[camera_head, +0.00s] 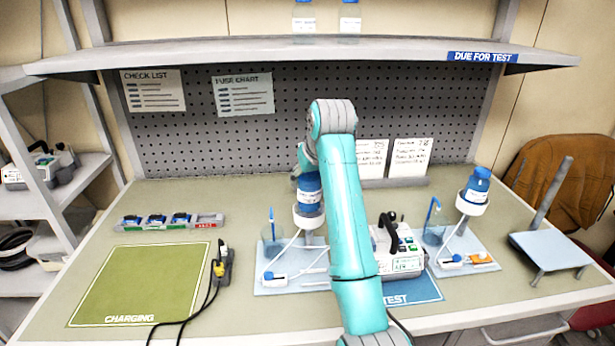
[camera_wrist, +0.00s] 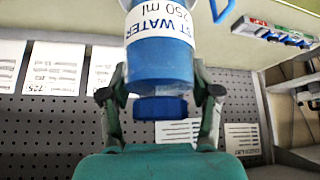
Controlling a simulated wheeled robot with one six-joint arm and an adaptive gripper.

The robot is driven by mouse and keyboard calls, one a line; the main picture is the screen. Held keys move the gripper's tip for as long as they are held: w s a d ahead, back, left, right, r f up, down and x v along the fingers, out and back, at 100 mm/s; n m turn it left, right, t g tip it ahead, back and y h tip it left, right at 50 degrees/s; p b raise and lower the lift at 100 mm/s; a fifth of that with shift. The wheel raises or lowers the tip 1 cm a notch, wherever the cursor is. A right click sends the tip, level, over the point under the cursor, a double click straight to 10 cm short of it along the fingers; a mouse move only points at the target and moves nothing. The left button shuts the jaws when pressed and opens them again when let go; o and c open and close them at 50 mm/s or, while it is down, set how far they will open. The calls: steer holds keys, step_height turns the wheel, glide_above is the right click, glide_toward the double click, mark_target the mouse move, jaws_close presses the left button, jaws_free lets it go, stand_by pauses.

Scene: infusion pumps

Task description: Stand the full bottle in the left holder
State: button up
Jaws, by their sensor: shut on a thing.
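My gripper (camera_head: 303,174) is shut on a blue bottle (camera_head: 308,190) with a white label and blue cap. The bottle stands about upright at the white ring of the left holder (camera_head: 308,216); whether its weight rests there I cannot tell. In the wrist view the fingers (camera_wrist: 160,95) flank the bottle (camera_wrist: 160,62) near its cap, and its label reads "250 ml". That view looks upside down. My arm partly hides the left holder's post and board. Another blue bottle (camera_head: 477,184) stands in the right holder (camera_head: 470,206).
A white pump (camera_head: 398,255) stands on the blue test mat (camera_head: 412,290), right of my arm. Two bottles (camera_head: 304,18) (camera_head: 349,18) stand on the overhead shelf. A rail (camera_head: 170,222) of small blue items lies left. The green charging mat (camera_head: 140,285) is clear; a cable connector (camera_head: 222,262) lies beside it.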

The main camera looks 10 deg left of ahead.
steer(key=shift+f, duration=1.65)
stand_by(0.8)
steer(key=o, duration=1.5)
steer(key=shift+c, duration=0.2)
steer(key=shift+o, duration=0.9)
steer(key=shift+r, duration=3.5)
